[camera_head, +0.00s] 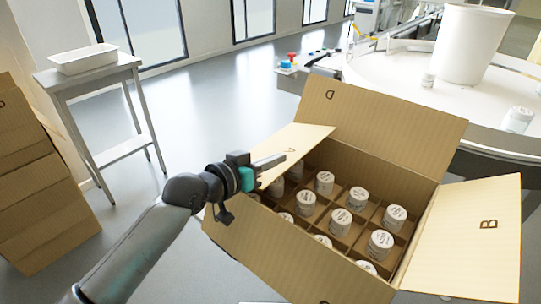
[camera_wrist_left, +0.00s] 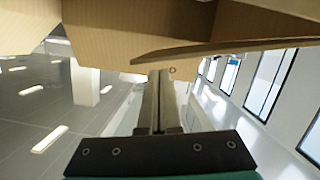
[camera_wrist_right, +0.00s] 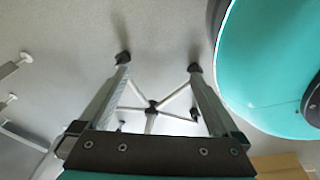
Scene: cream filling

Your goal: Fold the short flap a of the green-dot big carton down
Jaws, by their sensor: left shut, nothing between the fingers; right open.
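The big carton (camera_head: 320,255) stands open, with several white-lidded jars (camera_head: 341,221) in its divider cells. Its left short flap (camera_head: 297,141), with a faint letter, leans inward over the left end of the opening. The right short flap (camera_head: 470,240) is marked B and spreads outward; the far long flap (camera_head: 385,112), marked D, stands up. My left gripper (camera_head: 282,158) is shut and empty at the left short flap; contact cannot be told. In the left wrist view its fingers (camera_wrist_left: 160,75) point at cardboard. My right gripper (camera_wrist_right: 158,62) is open and empty, outside the head view. No green dot shows.
A round white table (camera_head: 400,85) with a large white tub (camera_head: 472,45) and jars stands behind the carton. A side table (camera_head: 95,76) holds a white tray (camera_head: 83,60). Brown cartons (camera_head: 35,190) stand at left. A stool base (camera_wrist_right: 152,106) is below my right gripper.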

